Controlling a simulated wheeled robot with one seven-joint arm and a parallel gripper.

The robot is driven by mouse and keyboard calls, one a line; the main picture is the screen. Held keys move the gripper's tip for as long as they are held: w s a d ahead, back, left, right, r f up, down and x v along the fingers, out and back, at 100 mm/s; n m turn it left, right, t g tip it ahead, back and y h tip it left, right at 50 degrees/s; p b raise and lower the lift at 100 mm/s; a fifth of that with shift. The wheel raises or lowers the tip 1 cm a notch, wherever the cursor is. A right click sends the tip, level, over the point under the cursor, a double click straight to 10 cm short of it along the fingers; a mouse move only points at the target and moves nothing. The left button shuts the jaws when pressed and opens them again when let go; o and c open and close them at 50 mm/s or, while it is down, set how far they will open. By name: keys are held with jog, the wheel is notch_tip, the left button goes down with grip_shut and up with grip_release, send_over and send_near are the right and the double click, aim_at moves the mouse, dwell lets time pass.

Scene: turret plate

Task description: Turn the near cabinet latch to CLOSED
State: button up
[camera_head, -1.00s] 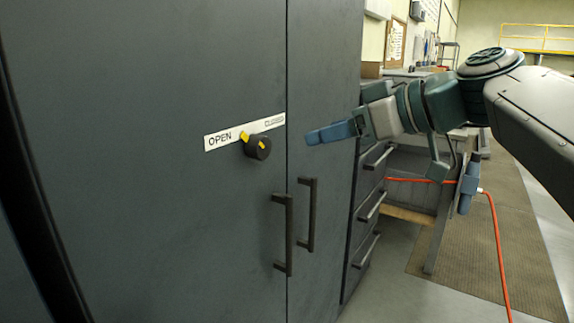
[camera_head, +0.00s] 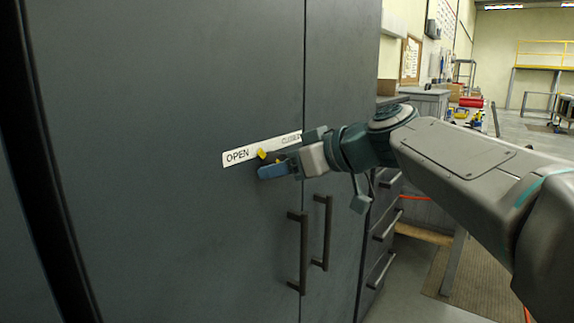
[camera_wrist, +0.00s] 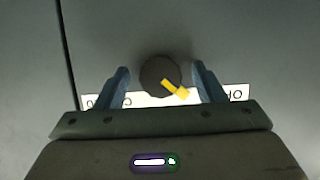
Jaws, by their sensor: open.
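The latch is a round dark knob (camera_wrist: 158,72) with a yellow pointer, on a dark grey cabinet door. In the head view the latch's yellow pointer (camera_head: 262,154) shows by the OPEN end of the white label (camera_head: 240,155), and my gripper hides much of the knob. In the wrist view the pointer slants down and right, towards the upside-down OPEN lettering. My gripper (camera_head: 284,153) is open at the knob. The wrist view shows its blue fingers (camera_wrist: 160,79) either side of the knob with gaps between; the CLOSED lettering is partly covered.
Two dark vertical door handles (camera_head: 303,252) stand below the latch, either side of the door seam. Drawers with bar handles (camera_head: 384,225) are to the right. Open floor with a brown mat (camera_head: 440,285) lies further right.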

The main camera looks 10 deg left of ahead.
jog(key=c, duration=1)
jog(key=shift+w+d+f+m+g+y+b, duration=0.15)
jog(key=shift+m+g+y, duration=0.75)
jog(key=shift+m, duration=1.35)
jog(key=shift+a+r+m+g+y+b, duration=0.15)
jog(key=shift+m+g+y, duration=0.75)
jog(key=shift+m, duration=1.3)
jog(key=shift+w+d+f+m+g+y+b, duration=0.15)
jog(key=shift+m+g+y, duration=0.7)
jog(key=shift+m, duration=1.4)
jog(key=shift+s, duration=0.1)
